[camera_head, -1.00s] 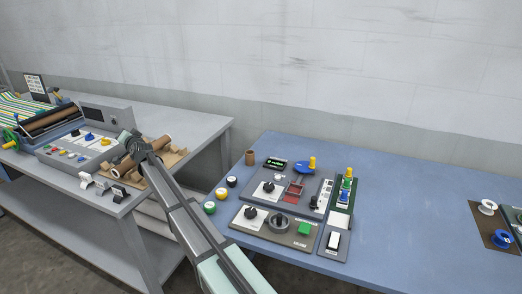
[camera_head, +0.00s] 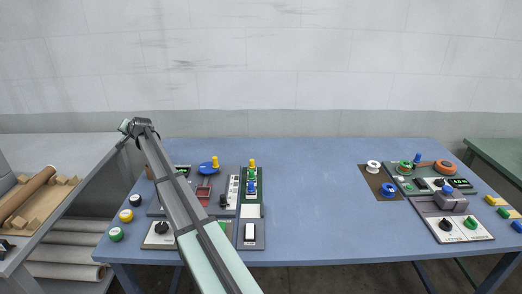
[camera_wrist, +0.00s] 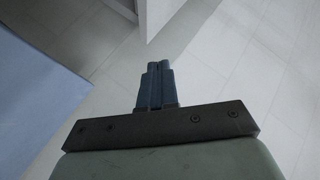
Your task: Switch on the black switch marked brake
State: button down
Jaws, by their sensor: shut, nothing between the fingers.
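My gripper shows in the wrist view (camera_wrist: 156,68), its two blue-grey fingers together with nothing between them. In the head view the end of my arm (camera_head: 138,127) is raised in front of the pale wall, above the back left of the blue table; the fingers are too small to make out there. No label reading brake is legible. A dark piece (camera_head: 5,245) is cut off at the left picture edge on the grey bench. A black lever (camera_head: 223,201) stands on the control panel, partly beside my arm. I cannot tell which is the brake switch.
The blue table (camera_head: 315,215) is clear in its middle. My arm hides part of the left control panel (camera_head: 228,184). A second control station (camera_head: 455,210) stands at the right. The grey bench (camera_head: 75,150) with a cardboard roll (camera_head: 28,193) is at the left.

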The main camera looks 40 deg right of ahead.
jog(key=s+d+m+g+h, duration=0.1)
jog(key=s+d+m+g, duration=0.1)
jog(key=s+d, duration=0.95)
jog(key=s+d+f+m+g+h, duration=0.15)
jog(key=s+d, duration=0.25)
jog(key=d, duration=1.5)
jog(key=s+d+m+g+h, duration=0.1)
jog(key=s+d+m+g, duration=0.1)
jog(key=s+d, duration=0.95)
jog(key=s+d+r+m+g, duration=0.1)
jog(key=s+d+m+g, duration=0.3)
jog(key=s+d, duration=1.9)
notch_tip(320, 180, up, 4)
jog(key=m+g+y, duration=0.3)
jog(key=m+g, duration=0.1)
jog(key=m, duration=0.4)
send_over(422, 183)
jog(key=shift+d+r, duration=0.1)
jog(key=shift+d, duration=0.2)
jog(key=shift+w, duration=0.1)
notch_tip(422, 183, down, 14)
